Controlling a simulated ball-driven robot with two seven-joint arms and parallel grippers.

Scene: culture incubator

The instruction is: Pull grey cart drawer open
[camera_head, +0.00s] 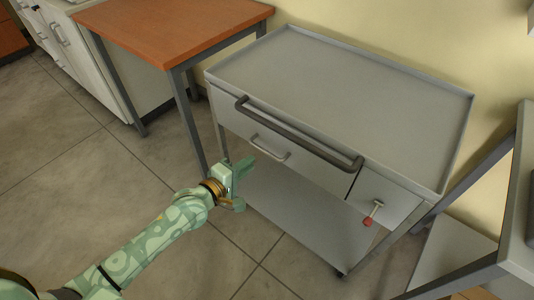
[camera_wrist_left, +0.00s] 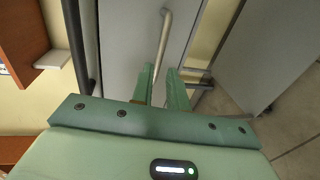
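The grey cart (camera_head: 340,80) stands against the wall with a flat rimmed top. Its wide drawer (camera_head: 315,168) looks shut, its front flush with the cart's face. A light metal bar handle (camera_head: 270,147) is on the drawer front. My left gripper (camera_head: 246,168) is just in front of the drawer, left of and below the handle in the head view. In the left wrist view its two green fingers (camera_wrist_left: 162,82) are apart, with nothing held between them. The handle (camera_wrist_left: 166,35) shows beyond the fingertips, roughly in line with the gap. My right gripper is not in view.
A dark push bar (camera_head: 295,135) juts out above the drawer. A small compartment with a red-ended lever (camera_head: 370,215) is to the right. A lower shelf (camera_head: 300,215) lies below. A wooden-topped table (camera_head: 170,28) stands at left. The floor (camera_head: 80,170) in front is clear.

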